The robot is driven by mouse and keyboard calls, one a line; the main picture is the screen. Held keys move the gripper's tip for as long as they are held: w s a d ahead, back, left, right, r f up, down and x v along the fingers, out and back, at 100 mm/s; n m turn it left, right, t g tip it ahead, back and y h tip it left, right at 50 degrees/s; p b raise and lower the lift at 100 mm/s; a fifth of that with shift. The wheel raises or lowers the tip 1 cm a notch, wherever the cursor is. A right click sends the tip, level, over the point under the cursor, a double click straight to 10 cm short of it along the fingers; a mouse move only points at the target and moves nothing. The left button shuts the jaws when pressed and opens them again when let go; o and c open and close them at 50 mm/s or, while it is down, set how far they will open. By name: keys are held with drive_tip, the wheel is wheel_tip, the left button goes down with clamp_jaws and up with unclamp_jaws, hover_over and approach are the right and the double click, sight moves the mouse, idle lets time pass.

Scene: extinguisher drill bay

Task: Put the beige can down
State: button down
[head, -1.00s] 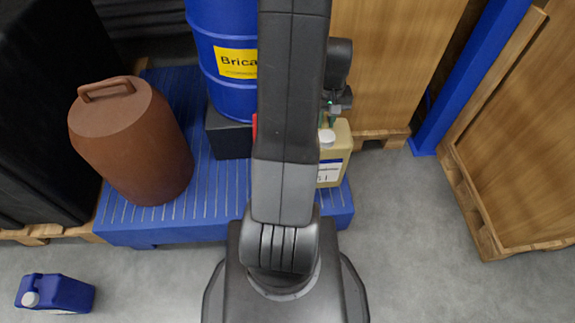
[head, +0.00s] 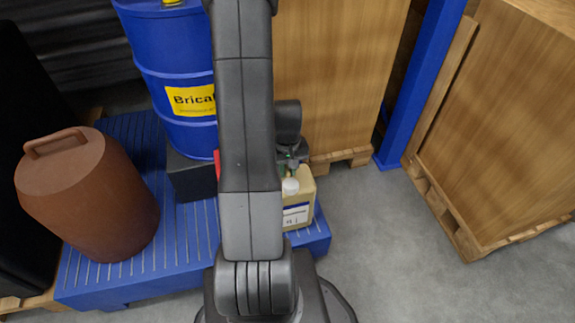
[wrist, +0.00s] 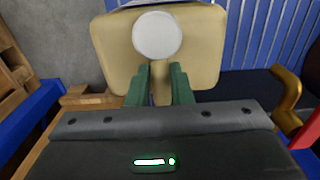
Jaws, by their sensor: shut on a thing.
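The beige can (head: 299,197) has a white cap and a white and blue label. In the head view it shows just right of my arm, at the right end of the blue slatted platform (head: 190,240). In the wrist view the beige can (wrist: 105,45) fills the top middle, cap towards the camera. My gripper (wrist: 160,80) has green fingers shut on the can below its cap. The head view shows my gripper (head: 292,164) at the can's top, partly hidden. I cannot tell whether the can's base touches the platform.
A blue drum (head: 170,60) with a yellow label stands on a black block (head: 190,178) left of my arm. A brown lidded container (head: 90,195) stands at the platform's left. Wooden crates on pallets (head: 500,130) and a blue post (head: 420,85) stand right. Grey floor (head: 375,240) between is clear.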

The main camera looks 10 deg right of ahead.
drive_tip(key=shift+r, duration=0.1)
drive_tip(key=c, duration=1.3)
unclamp_jaws()
wheel_tip(320, 180, up, 12)
drive_tip(key=p, duration=0.3)
wheel_tip(320, 180, down, 12)
drive_tip(key=b, duration=0.3)
drive_tip(key=shift+f, duration=0.2)
drive_tip(key=shift+r+p, duration=0.45)
drive_tip(key=shift+r, duration=1.6)
